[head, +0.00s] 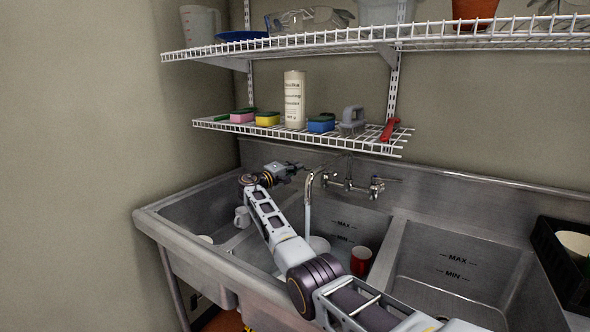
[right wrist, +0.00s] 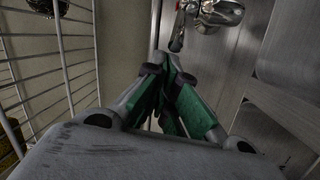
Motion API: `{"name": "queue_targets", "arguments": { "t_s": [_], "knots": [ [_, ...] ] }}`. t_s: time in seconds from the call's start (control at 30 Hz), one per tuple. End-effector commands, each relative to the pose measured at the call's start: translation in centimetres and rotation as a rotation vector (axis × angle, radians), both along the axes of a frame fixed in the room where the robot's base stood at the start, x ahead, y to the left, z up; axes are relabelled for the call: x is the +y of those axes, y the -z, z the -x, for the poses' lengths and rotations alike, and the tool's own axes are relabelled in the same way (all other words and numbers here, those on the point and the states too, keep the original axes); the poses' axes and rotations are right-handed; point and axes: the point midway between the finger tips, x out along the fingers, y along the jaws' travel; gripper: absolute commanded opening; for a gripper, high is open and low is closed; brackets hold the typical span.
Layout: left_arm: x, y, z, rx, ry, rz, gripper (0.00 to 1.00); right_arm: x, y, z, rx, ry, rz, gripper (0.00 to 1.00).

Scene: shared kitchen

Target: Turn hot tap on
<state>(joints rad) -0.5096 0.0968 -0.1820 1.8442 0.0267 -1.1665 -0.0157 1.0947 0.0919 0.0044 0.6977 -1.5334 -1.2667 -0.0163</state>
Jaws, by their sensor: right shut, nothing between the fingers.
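The wall-mounted metal tap (head: 349,184) is on the sink's backsplash, with a handle at each side. Its curved spout (head: 311,180) points over the middle basin, and a pale vertical stream like running water (head: 308,219) hangs below it. The right handle (head: 377,186) is clear of my arm. I see no hot or cold marking. My right gripper (head: 290,169) is shut and empty, left of the tap near the backsplash. In the right wrist view its green-padded fingers (right wrist: 172,92) are together, and part of the tap (right wrist: 218,13) shows beyond them, apart from the fingertips.
A wire shelf (head: 300,130) with sponges and a white bottle (head: 294,99) hangs above my gripper. A red mug (head: 361,261) and a white mug (head: 242,217) are in the sink. A black crate (head: 560,262) stands at the right. The right basin (head: 447,272) looks empty.

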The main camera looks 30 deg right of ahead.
Motion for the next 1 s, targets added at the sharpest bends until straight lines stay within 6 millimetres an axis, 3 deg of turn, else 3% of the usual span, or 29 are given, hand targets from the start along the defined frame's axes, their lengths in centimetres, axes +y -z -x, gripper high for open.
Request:
{"name": "queue_targets", "arguments": {
  "t_s": [0.6, 1.0],
  "knots": [
    [0.0, 0.0, 0.0, 0.000, 0.000, -0.001, 0.32, 0.0, -7.7, 0.0, -0.002, 0.000, 0.001, 0.00],
    [0.0, 0.0, 0.0, 0.000, 0.000, -0.001, 0.32, 0.0, -9.4, 0.0, 0.001, 0.000, 0.001, 0.00]
  ]
}}
